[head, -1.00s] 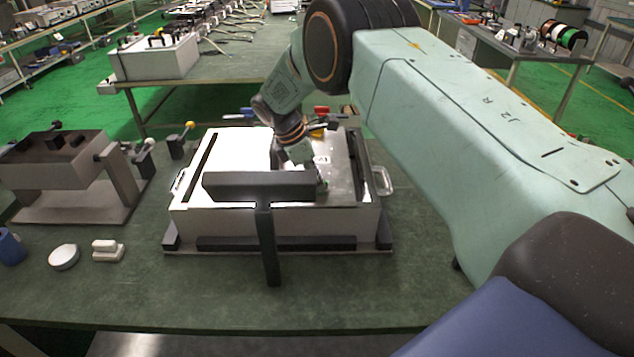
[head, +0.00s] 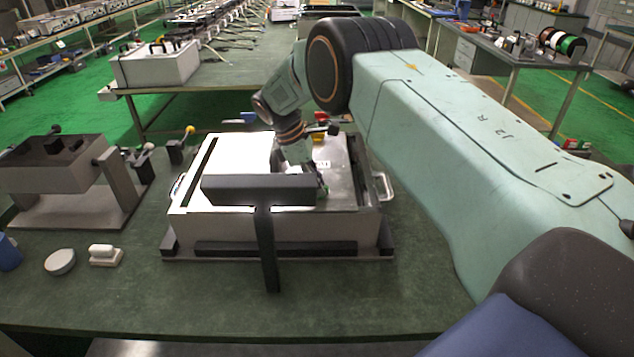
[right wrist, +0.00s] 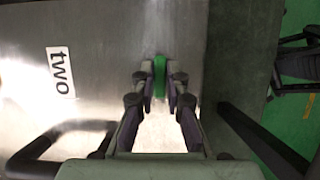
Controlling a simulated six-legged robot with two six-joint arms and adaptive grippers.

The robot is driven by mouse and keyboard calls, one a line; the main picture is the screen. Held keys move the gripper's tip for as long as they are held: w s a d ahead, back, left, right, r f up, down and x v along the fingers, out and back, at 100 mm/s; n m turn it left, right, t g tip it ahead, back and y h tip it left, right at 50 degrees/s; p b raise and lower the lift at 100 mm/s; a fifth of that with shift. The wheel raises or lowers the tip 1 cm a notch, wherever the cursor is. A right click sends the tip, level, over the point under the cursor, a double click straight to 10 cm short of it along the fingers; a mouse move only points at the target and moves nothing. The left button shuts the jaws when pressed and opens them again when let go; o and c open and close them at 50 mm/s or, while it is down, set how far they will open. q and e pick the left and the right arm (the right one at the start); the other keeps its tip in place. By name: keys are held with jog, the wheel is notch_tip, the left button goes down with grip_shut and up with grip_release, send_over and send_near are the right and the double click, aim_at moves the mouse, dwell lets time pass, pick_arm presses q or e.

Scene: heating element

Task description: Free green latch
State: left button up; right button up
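The green latch (right wrist: 159,75) shows in the right wrist view on the edge of a metal plate (right wrist: 100,90) with the label "two". The plate is the top right part of a light box (head: 225,165) on the bench. My right gripper (right wrist: 160,78) points at this edge. Its two fingers converge on both sides of the latch and appear to touch it. In the head view my right gripper (head: 320,189) is low over the right part of the box, partly hidden behind a dark T-shaped bar (head: 258,189). My left gripper is not in view.
A metal side handle (head: 383,187) is on the box's right. A dark fixture (head: 60,165) stands on the bench at left, with a white round piece (head: 60,262) and a small white block (head: 104,255) in front. The bench front (head: 200,300) is clear.

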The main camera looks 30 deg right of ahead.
jog(key=o, duration=0.5)
jog(key=shift+c, duration=0.2)
jog(key=shift+r, duration=0.1)
jog(key=v, duration=1.2)
jog(key=shift+d, duration=0.1)
